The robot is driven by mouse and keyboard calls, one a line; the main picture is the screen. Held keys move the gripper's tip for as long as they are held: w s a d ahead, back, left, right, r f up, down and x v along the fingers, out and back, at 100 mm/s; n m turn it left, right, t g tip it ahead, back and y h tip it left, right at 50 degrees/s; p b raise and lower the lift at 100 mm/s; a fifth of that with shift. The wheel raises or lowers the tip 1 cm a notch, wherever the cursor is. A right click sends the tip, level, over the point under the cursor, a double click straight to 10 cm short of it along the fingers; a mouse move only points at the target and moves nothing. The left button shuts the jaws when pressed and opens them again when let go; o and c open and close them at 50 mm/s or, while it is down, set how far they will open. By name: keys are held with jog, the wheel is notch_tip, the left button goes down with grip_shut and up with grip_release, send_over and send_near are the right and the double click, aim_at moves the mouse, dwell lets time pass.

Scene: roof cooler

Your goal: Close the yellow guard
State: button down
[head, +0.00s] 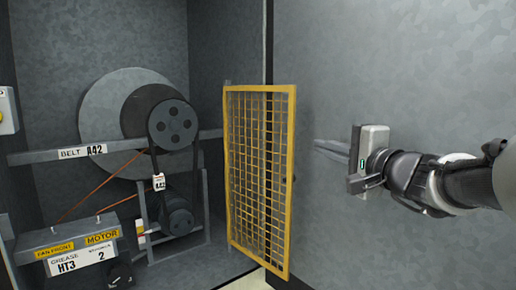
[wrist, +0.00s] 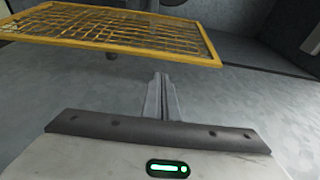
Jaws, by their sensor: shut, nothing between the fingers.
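The yellow guard (head: 229,170) is a mesh panel in a yellow frame. In the head view it stands upright and swung out at the middle, to the right of the belt and pulleys, leaving them uncovered. My gripper (head: 318,147) is to the right of the guard, pointing left towards it, with a visible gap between them in the picture. In the wrist view the guard (wrist: 200,38) spans the top left, beyond the fingertips. My gripper's fingers (wrist: 159,78) are together and empty. The guard's hinge is not clear.
A grey box with labels (head: 65,246) stands at the lower left. A grey wall (head: 400,70) fills the right side behind my arm.

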jog(key=p+x, duration=0.1)
jog(key=x, duration=0.7)
jog(key=shift+s+a+f, duration=0.1)
jog(key=shift+s+a, duration=0.05)
jog(key=shift+a, duration=0.05)
